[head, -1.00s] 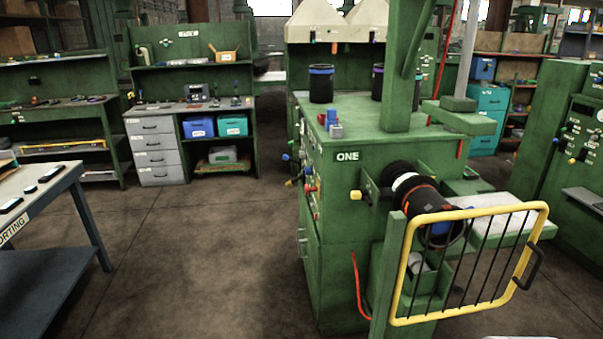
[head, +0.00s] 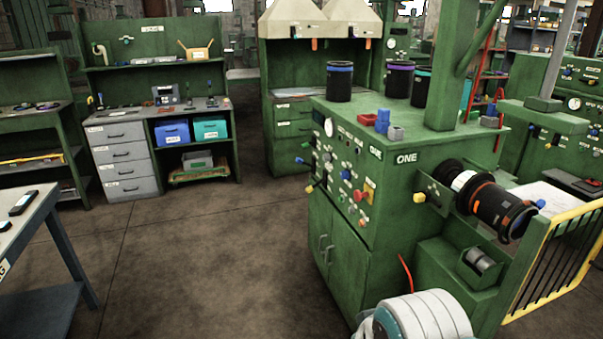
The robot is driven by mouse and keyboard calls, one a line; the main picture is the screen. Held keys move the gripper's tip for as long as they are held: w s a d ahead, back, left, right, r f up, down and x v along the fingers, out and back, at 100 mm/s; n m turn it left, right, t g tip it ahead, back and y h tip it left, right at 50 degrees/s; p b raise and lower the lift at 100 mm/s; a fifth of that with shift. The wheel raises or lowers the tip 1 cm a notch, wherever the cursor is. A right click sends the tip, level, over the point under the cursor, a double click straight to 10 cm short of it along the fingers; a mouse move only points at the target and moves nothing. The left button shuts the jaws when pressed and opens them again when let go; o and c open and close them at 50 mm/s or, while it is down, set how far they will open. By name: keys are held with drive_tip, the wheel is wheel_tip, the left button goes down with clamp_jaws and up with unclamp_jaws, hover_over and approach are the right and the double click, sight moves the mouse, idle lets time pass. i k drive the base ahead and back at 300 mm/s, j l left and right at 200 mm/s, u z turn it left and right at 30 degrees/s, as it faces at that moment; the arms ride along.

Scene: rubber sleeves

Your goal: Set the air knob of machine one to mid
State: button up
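Machine one (head: 345,255) is a green cabinet at the right of centre in the head view, with the label ONE (head: 406,158) on its side. Its control panel (head: 338,165) faces left and is seen at a slant. The panel carries a white dial (head: 328,127), several coloured knobs and a red and yellow button (head: 368,192). A yellow-tipped knob (head: 309,189) and blue-tipped ones stick out on the left. The small labels are unreadable, so I cannot tell which knob is the air knob or how it is set. My gripper is not in view.
A white, ribbed part of my own arm shows at the bottom. A black roller (head: 500,210) and a yellow-framed guard (head: 560,260) jut out on the machine's right. A blue-legged table (head: 45,215) stands at the left. The floor (head: 200,265) between is clear.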

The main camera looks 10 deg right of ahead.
sight(345, 175)
drive_tip(key=i+j+u, duration=0.15)
drive_tip(key=i, duration=0.55)
drive_tip(key=i+j+u, duration=0.15)
drive_tip(key=i, duration=0.55)
drive_tip(key=i+l, duration=0.35)
drive_tip(key=l, duration=0.15)
drive_tip(key=i+l+u, duration=0.15)
drive_tip(key=i+l, duration=0.25)
drive_tip(key=l, duration=0.15)
